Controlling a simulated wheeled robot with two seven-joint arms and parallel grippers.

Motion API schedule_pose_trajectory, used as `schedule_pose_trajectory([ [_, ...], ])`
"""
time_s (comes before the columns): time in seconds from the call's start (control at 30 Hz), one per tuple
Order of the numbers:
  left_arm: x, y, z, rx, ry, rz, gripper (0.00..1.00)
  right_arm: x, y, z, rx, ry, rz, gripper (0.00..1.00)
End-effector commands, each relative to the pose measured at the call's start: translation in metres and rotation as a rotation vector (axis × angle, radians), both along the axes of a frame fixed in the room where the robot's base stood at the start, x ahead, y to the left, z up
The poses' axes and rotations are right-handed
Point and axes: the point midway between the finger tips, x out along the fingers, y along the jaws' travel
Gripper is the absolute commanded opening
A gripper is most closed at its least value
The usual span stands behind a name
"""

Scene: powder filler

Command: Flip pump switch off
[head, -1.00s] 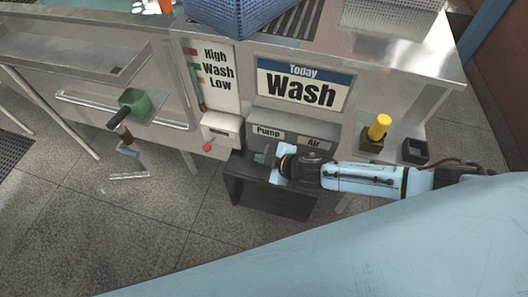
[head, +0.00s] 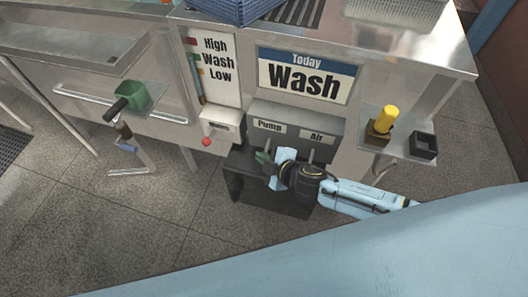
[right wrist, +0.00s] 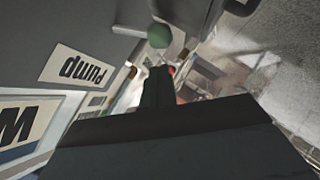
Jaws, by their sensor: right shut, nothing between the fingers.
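The pump switch sits on the grey panel under the "Pump" label (head: 266,125). In the right wrist view a round green knob (right wrist: 158,36) shows by the "Pump" label (right wrist: 77,67), just past my fingertips; I take it for the switch's knob. My right gripper (head: 264,158) is shut and empty, just below the "Pump" label in the head view. Its dark fingers show in the right wrist view (right wrist: 157,88), close to the knob; I cannot tell whether they touch. The gripper partly hides the switch in the head view. My left gripper is not in view.
An upright lever (head: 312,153) stands under the "Air" label (head: 316,136), close to my wrist. Left of the panel is a white box with a red knob (head: 206,141). A yellow cylinder (head: 386,119) and a black open box (head: 423,146) are on the right shelf.

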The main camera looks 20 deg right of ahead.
Motion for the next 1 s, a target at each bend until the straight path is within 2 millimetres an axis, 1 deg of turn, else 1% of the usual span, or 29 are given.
schedule_pose_trajectory([
  [0.03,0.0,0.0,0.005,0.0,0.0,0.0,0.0,0.0,0.0,0.005,0.001,0.0,0.0,0.0],
  [0.2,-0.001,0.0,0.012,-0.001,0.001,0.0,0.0,0.0,0.0,0.011,0.001,0.0,0.0,0.0],
  [0.57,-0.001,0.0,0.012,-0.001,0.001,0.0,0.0,-0.001,0.001,0.011,0.001,0.001,0.001,0.0],
  [0.67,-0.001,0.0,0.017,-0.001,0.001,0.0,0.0,-0.002,0.007,0.015,0.003,0.002,0.002,0.0],
  [0.77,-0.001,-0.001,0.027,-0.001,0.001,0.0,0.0,-0.006,0.018,0.024,0.005,0.003,0.002,0.0],
  [0.87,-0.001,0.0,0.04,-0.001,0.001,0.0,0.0,-0.01,0.034,0.037,0.006,0.003,0.004,0.0],
  [1.0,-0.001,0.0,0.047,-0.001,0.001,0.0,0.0,-0.041,0.019,0.048,0.0,0.005,0.004,0.0],
])
